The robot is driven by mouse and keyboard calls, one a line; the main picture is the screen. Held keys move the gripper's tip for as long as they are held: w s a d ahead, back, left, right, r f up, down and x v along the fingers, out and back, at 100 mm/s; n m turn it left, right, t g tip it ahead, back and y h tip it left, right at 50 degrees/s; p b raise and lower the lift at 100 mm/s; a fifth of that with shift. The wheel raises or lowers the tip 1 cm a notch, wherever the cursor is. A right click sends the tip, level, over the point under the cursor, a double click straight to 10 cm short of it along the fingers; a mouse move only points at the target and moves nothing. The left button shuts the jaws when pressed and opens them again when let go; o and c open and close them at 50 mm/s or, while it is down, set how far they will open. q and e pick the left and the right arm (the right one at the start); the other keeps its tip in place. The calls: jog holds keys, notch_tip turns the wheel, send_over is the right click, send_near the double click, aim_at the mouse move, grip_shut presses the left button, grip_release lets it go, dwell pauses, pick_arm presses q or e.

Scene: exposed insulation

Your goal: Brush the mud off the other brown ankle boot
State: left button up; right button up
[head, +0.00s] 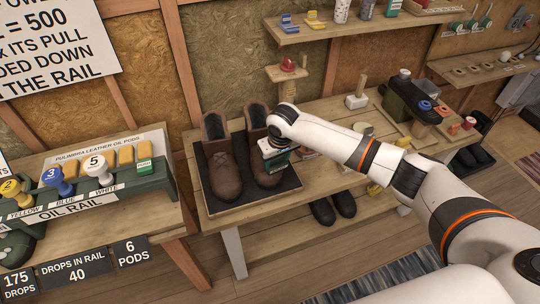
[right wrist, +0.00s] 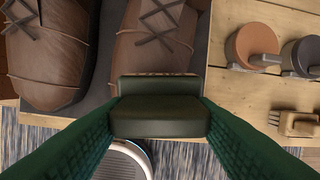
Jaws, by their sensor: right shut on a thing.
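Two brown ankle boots stand side by side on a black tray (head: 228,205), the left boot (head: 224,172) and the right boot (head: 258,150). In the right wrist view the left boot (right wrist: 45,60) and the right boot (right wrist: 155,45) show laces and brown uppers; I cannot make out clear mud. My right gripper (head: 276,160) is at the right boot's right side. Its green fingers are shut on a dark brush-like block (right wrist: 160,118) with a thin tan strip along its far edge. The block is close to the right boot's toe; I cannot tell if they touch. My left gripper is out of view.
The right wrist view shows a brown tin (right wrist: 252,48), a dark tin (right wrist: 303,55) and a wooden brush (right wrist: 296,123) right of the tray. Black shoes (head: 333,208) sit below the bench. An oil rail (head: 85,195) stands at left. A shelf (head: 350,28) hangs above.

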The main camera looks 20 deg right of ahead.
jog(key=shift+d+r, duration=0.1)
jog(key=shift+d, duration=0.5)
jog(key=shift+p, duration=0.55)
jog(key=shift+a+f+p, duration=0.15)
jog(key=shift+a+p, duration=0.05)
jog(key=shift+a, duration=0.65)
jog(key=shift+a+f+p, duration=0.1)
jog(key=shift+a+p, duration=0.1)
jog(key=shift+a, duration=0.6)
jog(key=shift+a+f, duration=0.1)
jog(key=shift+a, duration=0.3)
jog(key=shift+r+p, duration=0.45)
jog(key=shift+p, duration=0.25)
jog(key=p+v, duration=0.5)
jog(key=p, duration=0.1)
jog(key=shift+w, duration=0.1)
